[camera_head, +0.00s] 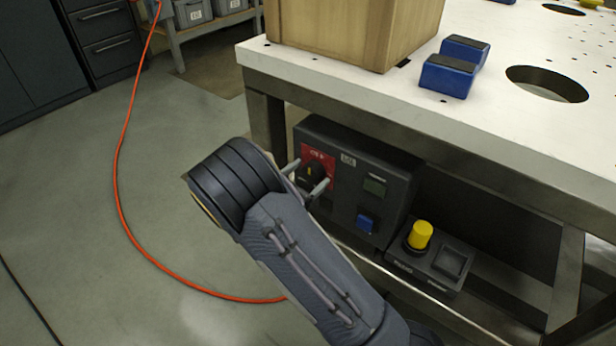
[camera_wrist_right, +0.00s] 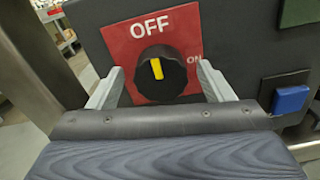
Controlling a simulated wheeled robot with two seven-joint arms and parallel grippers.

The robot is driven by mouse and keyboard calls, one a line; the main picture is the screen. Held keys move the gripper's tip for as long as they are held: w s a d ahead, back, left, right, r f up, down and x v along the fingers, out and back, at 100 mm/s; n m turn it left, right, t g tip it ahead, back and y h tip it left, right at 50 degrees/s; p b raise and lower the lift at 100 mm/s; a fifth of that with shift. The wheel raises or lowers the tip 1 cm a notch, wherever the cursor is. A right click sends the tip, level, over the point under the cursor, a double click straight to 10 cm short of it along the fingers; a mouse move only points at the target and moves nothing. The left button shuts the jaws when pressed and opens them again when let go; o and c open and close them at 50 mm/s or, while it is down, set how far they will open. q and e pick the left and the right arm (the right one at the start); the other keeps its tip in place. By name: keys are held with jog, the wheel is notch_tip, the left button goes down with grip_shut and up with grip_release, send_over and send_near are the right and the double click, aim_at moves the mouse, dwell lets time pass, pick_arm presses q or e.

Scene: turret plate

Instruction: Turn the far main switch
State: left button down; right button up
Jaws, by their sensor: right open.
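The main switch is a round black knob (camera_head: 312,171) with a yellow pointer, on a red plate (camera_head: 322,156) on the front of a dark control box (camera_head: 349,190) under the table. In the right wrist view the knob (camera_wrist_right: 160,73) has its yellow mark upright, pointing toward the word OFF, with ON at its right. My right gripper (camera_head: 306,177) is open, with one finger on each side of the knob. In the right wrist view the gripper (camera_wrist_right: 158,85) shows gaps between knob and fingers. My left gripper is out of view.
A blue button (camera_head: 366,221) and a small green display (camera_head: 375,186) are on the same box. A yellow knob (camera_head: 420,235) stands on a lower box. The white tabletop (camera_head: 430,118) overhangs above. An orange cable (camera_head: 121,210) lies on the open floor.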

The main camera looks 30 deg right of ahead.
jog(key=shift+w+d, duration=0.1)
jog(key=shift+d, duration=0.15)
jog(key=c, duration=1)
